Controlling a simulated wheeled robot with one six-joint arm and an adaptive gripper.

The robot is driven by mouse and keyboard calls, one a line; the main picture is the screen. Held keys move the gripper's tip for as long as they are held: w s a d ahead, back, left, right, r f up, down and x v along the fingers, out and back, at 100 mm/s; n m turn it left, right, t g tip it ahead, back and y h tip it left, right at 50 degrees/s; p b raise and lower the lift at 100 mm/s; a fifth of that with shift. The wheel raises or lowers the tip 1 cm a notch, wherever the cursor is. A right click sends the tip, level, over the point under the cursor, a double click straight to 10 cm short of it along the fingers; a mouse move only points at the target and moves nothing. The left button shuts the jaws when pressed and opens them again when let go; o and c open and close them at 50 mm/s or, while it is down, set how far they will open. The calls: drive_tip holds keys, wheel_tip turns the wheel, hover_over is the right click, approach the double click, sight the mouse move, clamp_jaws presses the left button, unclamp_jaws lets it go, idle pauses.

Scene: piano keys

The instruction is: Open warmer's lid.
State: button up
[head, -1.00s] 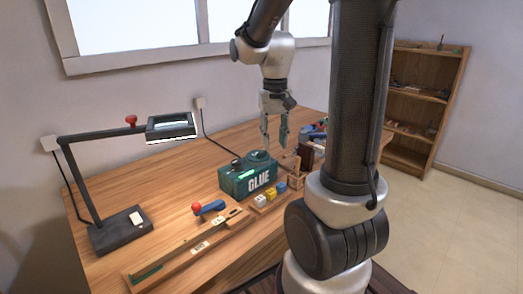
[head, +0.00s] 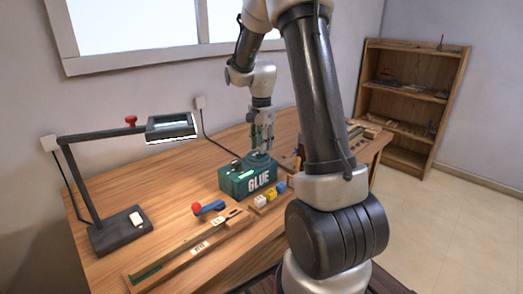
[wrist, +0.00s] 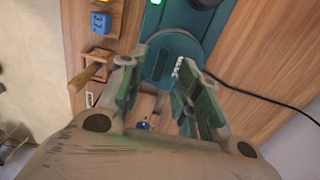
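In the wrist view the lid (wrist: 178,52) shows as a green disc beyond the fingertips. My gripper (head: 262,147) points down right over the lid. In the wrist view my gripper (wrist: 155,75) has its two green-padded fingers apart with nothing clearly held between them. I cannot tell whether the fingertips touch the lid.
A desk lamp (head: 121,230) stands at the left. A red-and-blue tool (head: 208,208) and a long wooden piece (head: 190,250) lie in front of the warmer. Small coloured blocks (head: 270,196) sit by the warmer's front. A black cable (wrist: 262,93) runs across the bench.

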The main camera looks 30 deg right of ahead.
drive_tip(key=shift+f, duration=1.3)
clamp_jaws()
